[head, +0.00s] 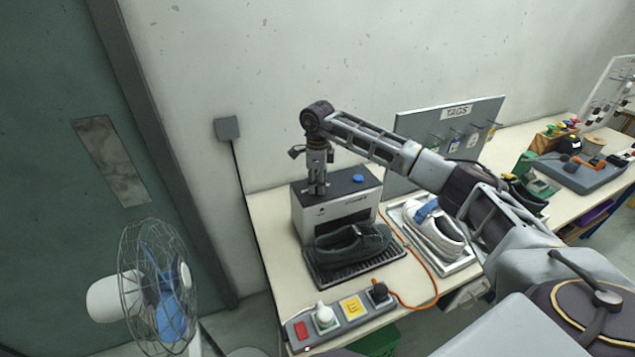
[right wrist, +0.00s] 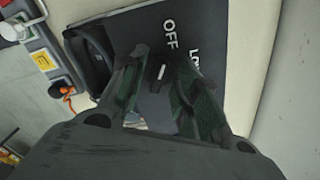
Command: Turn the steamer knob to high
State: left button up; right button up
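The steamer (head: 306,218) is a grey-white box with a dark top at the left of the bench. My right gripper (head: 317,188) points down at the left part of that top and hides the knob in the head view. In the right wrist view the dark knob (right wrist: 161,73) sits between the fingertips of the right gripper (right wrist: 162,66). Its white mark points roughly toward the "OFF" label (right wrist: 169,34). A partly cut-off "LO" label (right wrist: 194,60) is to the right. I cannot tell whether the fingers touch the knob. My left gripper is not in view.
A dark shoe (head: 352,243) stands on a black tray before the steamer. A blue button (head: 358,178) is on its top. A white shoe (head: 434,229), a power strip (head: 337,313) with an orange cable, and a tag board (head: 412,128) are nearby. A fan (head: 160,285) stands left.

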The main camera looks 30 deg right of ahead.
jog(key=shift+f, duration=0.15)
grip_shut()
